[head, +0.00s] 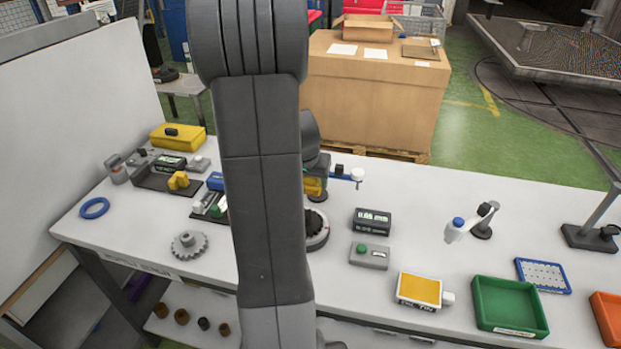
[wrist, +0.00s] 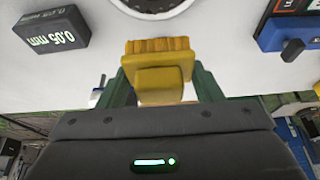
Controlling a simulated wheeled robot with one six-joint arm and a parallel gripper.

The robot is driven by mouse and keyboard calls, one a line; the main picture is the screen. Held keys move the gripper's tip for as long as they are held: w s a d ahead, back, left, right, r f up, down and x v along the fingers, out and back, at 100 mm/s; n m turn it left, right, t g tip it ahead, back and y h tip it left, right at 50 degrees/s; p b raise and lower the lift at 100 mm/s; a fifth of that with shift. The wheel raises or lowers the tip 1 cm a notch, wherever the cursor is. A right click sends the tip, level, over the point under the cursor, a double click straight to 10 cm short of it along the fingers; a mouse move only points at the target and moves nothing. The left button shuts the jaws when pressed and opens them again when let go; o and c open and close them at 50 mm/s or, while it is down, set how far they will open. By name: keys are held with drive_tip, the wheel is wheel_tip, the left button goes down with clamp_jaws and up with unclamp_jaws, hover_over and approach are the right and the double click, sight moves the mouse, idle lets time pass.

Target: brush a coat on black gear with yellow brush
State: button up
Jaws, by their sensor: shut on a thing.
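The yellow brush (wrist: 160,75) is between the green fingers of my gripper (wrist: 160,90) in the wrist view, with its bristle end pointing to the top of the picture. My gripper is shut on it. The black gear (head: 314,224) lies on a round turntable (head: 319,241) in the head view; my arm hides its left part. The turntable's edge shows at the top of the wrist view (wrist: 150,9), beyond the bristles. The brush appears apart from it. In the head view, a yellow patch (head: 314,187) shows beside my arm, behind the gear.
A display block reading 0.05 mm (head: 372,220) and a grey button box (head: 369,256) stand right of the turntable. A grey gear (head: 189,245) lies to its left. A yellow pad (head: 420,290) and a green tray (head: 509,307) are at front right.

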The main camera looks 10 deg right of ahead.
wheel_tip(320, 180, down, 6)
drive_tip(key=b, duration=0.6)
drive_tip(key=shift+r, duration=0.1)
drive_tip(key=shift+f+b, duration=0.6)
idle(0.7)
drive_tip(key=shift+s+a, duration=0.1)
drive_tip(key=shift+s, duration=0.1)
drive_tip(key=shift+s+a+b, duration=0.1)
drive_tip(key=shift+s+b, duration=0.1)
drive_tip(key=shift+b, duration=0.15)
drive_tip(key=shift+w+d, duration=0.2)
drive_tip(key=shift+w, duration=0.2)
idle(0.3)
drive_tip(key=shift+s+a+b, duration=0.2)
drive_tip(key=shift+s+b, duration=0.15)
drive_tip(key=shift+s, duration=0.05)
idle(0.4)
drive_tip(key=shift+w, duration=0.1)
drive_tip(key=shift+w+d, duration=0.15)
drive_tip(key=shift+w, duration=0.1)
